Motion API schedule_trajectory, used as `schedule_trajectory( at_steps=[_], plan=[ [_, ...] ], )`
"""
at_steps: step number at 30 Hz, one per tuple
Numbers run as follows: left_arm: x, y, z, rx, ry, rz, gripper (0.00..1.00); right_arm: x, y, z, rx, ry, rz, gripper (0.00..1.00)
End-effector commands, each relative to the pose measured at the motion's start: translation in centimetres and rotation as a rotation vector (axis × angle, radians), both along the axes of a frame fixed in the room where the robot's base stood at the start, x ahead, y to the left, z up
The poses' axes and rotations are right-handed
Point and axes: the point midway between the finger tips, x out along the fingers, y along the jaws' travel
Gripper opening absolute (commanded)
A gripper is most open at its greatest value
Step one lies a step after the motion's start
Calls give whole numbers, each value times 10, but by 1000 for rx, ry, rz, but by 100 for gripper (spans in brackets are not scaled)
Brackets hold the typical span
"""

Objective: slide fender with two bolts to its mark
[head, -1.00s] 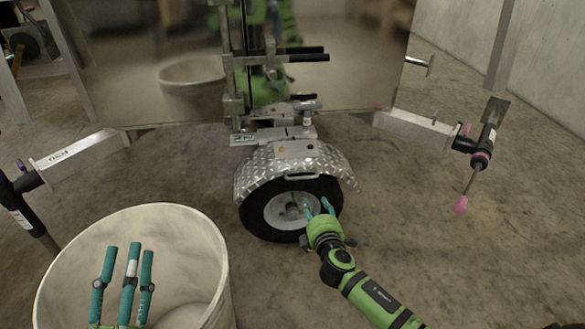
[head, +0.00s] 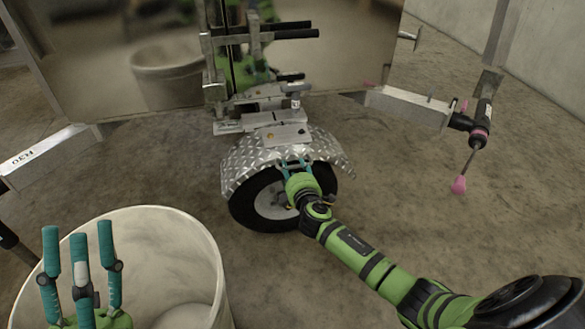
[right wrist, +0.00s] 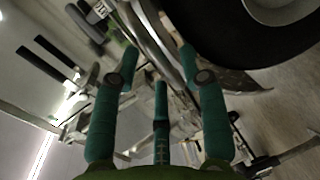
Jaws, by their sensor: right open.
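The fender (head: 243,158) is a curved, silver diamond-plate sheet over the trailer wheel (head: 262,205) in the head view. A flat bracket plate (head: 285,134) with small bolt-like spots lies on its top. My right gripper (head: 297,166) is open at the fender's outer face, with its fingertips at the handle area; the hand hides the handle, and I cannot tell if they touch. In the right wrist view its teal fingers (right wrist: 158,70) are spread, with the tyre (right wrist: 225,35) beyond. My left gripper (head: 80,240) is open and empty over the bucket. No mark is clearly readable.
A large pale bucket (head: 190,225) stands front left. A clamp frame with black handles (head: 290,34) rises behind the fender. A stand arm (head: 408,104) with a pink-tipped tool (head: 460,184) sits at right.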

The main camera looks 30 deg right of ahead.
Motion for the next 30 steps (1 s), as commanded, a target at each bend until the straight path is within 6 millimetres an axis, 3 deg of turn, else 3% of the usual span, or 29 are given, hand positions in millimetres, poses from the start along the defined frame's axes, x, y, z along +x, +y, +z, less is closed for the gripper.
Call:
schedule_trajectory(
  at_steps=[6, 15, 16, 19, 26, 30],
  plan=[
    [-4, 6, -2, -33, -58, 0, 40, 20, -4, -5, 1, 0, 1, 44],
    [-5, 7, -1, -39, -68, 1, 40, 22, -5, -5, 1, 1, 1, 44],
    [-5, 7, -1, -39, -67, 1, 40, 22, -5, -5, 1, 1, 1, 40],
    [-5, 7, -1, -38, -67, 0, 40, 22, -5, -5, 1, 1, 1, 0],
    [-5, 7, -1, -38, -66, 0, 40, 22, -4, -5, 1, 1, 1, 0],
    [-5, 7, -2, -40, -68, 0, 40, 26, 11, -5, 6, 0, 2, 0]
  ],
)
